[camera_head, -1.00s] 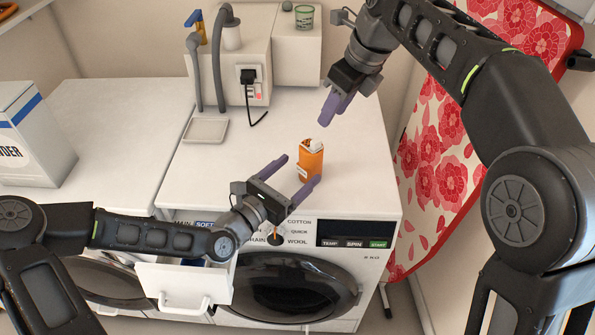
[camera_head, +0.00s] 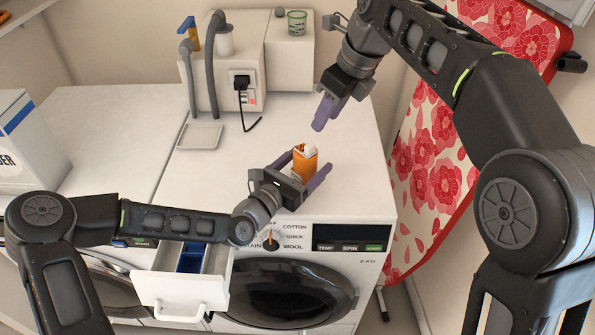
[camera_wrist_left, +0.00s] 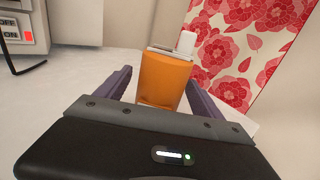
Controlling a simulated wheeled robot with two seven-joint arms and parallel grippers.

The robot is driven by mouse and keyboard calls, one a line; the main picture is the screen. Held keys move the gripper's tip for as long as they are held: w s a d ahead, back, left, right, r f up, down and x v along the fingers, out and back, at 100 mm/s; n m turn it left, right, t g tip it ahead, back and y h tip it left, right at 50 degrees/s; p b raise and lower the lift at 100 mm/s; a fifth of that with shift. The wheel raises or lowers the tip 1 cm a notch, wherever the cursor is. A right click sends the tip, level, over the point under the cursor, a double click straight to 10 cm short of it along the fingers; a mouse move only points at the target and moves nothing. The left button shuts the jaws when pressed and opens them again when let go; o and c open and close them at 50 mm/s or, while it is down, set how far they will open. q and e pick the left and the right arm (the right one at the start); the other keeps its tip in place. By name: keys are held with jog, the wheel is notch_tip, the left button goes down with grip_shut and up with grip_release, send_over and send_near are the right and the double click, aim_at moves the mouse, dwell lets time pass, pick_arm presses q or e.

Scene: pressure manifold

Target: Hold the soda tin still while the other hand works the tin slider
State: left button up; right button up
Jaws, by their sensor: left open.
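The orange soda tin (camera_head: 304,160) stands upright on the white machine top, with a pale slider at its top. In the left wrist view the tin (camera_wrist_left: 164,80) stands between the two purple fingers, and its pale slider (camera_wrist_left: 186,42) sticks up at the top right. My left gripper (camera_head: 303,171) is open, with a finger on either side of the tin; a gap shows at each side in the wrist view. My right gripper (camera_head: 324,112) is above and behind the tin, apart from it. Its purple fingers look close together, but their opening is unclear.
An open detergent drawer (camera_head: 180,288) juts from the washing machine front below my left arm. A grey tray (camera_head: 200,136) and a wall unit with a plug (camera_head: 240,82) are at the back. A red floral ironing board (camera_head: 436,150) stands at the right.

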pick_arm(q)
jog(key=shift+x, duration=0.95)
